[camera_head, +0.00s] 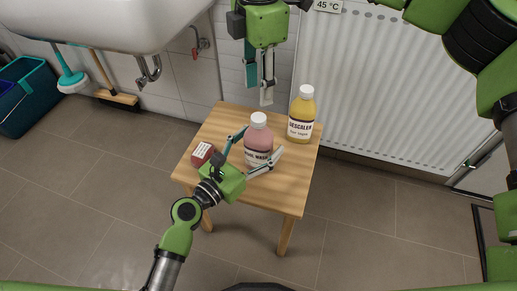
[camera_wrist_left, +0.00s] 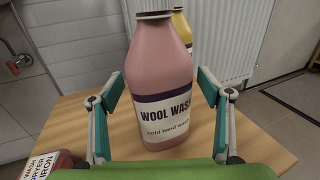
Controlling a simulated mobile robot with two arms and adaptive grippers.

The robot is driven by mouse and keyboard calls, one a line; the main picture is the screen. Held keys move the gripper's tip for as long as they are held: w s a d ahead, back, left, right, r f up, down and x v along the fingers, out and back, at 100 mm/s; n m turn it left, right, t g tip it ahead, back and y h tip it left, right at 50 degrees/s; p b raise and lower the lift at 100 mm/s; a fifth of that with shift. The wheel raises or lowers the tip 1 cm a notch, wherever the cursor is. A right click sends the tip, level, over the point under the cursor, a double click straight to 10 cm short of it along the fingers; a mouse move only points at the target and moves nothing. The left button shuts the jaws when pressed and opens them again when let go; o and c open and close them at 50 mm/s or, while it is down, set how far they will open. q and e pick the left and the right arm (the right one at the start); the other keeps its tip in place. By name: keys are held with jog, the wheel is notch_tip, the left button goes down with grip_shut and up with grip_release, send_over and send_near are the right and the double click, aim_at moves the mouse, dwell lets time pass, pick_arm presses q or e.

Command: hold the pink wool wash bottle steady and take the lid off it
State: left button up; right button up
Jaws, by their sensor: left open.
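The pink wool wash bottle (camera_head: 258,140) stands upright on the small wooden table, its white lid (camera_head: 259,119) on top. My left gripper (camera_head: 256,153) is open, with one finger on each side of the bottle. In the left wrist view the bottle (camera_wrist_left: 160,75) stands between the spread fingers, with gaps visible at both sides; the lid is cut off by the top edge. My right gripper (camera_head: 259,96) points down, above and behind the bottle near the radiator. Its fingertips are apart, with nothing seen between them.
A yellow descaler bottle (camera_head: 301,115) stands on the table (camera_head: 287,195) behind and right of the pink bottle. A dark red labelled box (camera_head: 203,153) lies at the left. A radiator (camera_head: 375,85) and a sink (camera_head: 100,22) are behind.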

aim_at(259, 117)
pick_arm(q)
grip_shut()
pick_arm(e)
jog(key=shift+f, duration=4)
